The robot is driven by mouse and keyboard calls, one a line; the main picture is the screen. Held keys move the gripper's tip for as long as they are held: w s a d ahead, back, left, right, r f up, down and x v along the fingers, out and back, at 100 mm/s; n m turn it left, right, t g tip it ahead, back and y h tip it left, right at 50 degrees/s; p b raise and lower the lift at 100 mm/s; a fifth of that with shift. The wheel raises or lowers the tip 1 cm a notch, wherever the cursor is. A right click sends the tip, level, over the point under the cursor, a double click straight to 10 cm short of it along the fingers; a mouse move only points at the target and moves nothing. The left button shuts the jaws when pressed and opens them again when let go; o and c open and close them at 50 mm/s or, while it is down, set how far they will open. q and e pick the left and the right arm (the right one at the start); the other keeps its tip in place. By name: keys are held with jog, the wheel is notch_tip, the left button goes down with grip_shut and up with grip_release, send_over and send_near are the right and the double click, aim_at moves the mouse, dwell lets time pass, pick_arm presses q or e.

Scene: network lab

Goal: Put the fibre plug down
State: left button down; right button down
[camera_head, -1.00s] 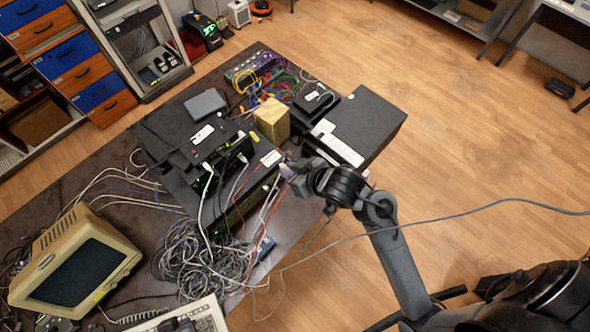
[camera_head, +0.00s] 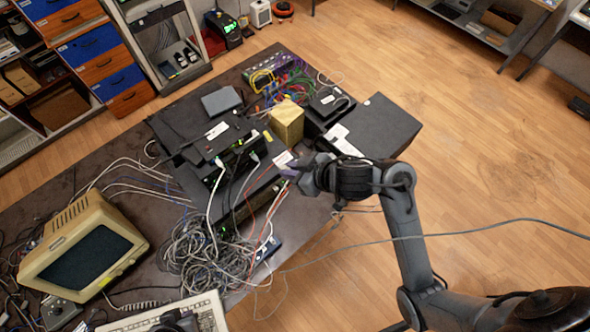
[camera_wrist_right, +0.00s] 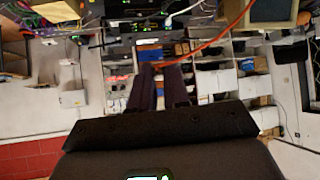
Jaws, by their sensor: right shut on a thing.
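My right gripper (camera_head: 291,171) is over the front right edge of the stack of black network equipment (camera_head: 232,205). In the right wrist view its two dark fingers (camera_wrist_right: 160,78) are close together. An orange-red fibre cable (camera_wrist_right: 203,48) runs down to their tips, where the gripper is shut on the fibre plug. The plug itself is small and mostly hidden between the fingers. I cannot tell whether it touches anything else. Orange strands (camera_head: 266,222) also hang at the front of the equipment in the head view.
A gold box (camera_head: 286,122) stands behind the gripper, with a black case (camera_head: 378,133) to its right. A tangle of grey cables (camera_head: 205,252) lies in front of the equipment. A beige monitor (camera_head: 82,250) and a keyboard (camera_head: 190,314) are at the left. Bare tabletop (camera_head: 125,208) shows between.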

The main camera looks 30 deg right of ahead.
jog(key=w+a+r+n+g+y, duration=0.1)
jog(key=a+r+n+g+y, duration=0.3)
jog(key=a+r+n+g, duration=0.4)
jog(key=shift+a+r+n+y, duration=0.45)
jog(key=shift+a+n, duration=0.4)
jog(key=shift+n, duration=0.65)
jog(key=s+a+f+m+t, duration=0.1)
jog(key=s+f, duration=0.2)
jog(key=f, duration=0.3)
jog(key=s+f+m+t, duration=0.1)
jog(key=s+f+m, duration=0.15)
jog(key=f, duration=0.35)
jog(key=w+d+r+m+t+h, duration=0.1)
jog(key=w+d+m+t+h, duration=0.2)
jog(key=d+m+h, duration=0.2)
jog(key=w+d+r+m+t+h, duration=0.1)
jog(key=w+d+m+t+h, duration=0.3)
jog(key=d+m, duration=0.5)
jog(key=shift+w+d+r+h, duration=0.35)
jog(key=shift+d+h, duration=0.2)
jog(key=shift+d, duration=0.65)
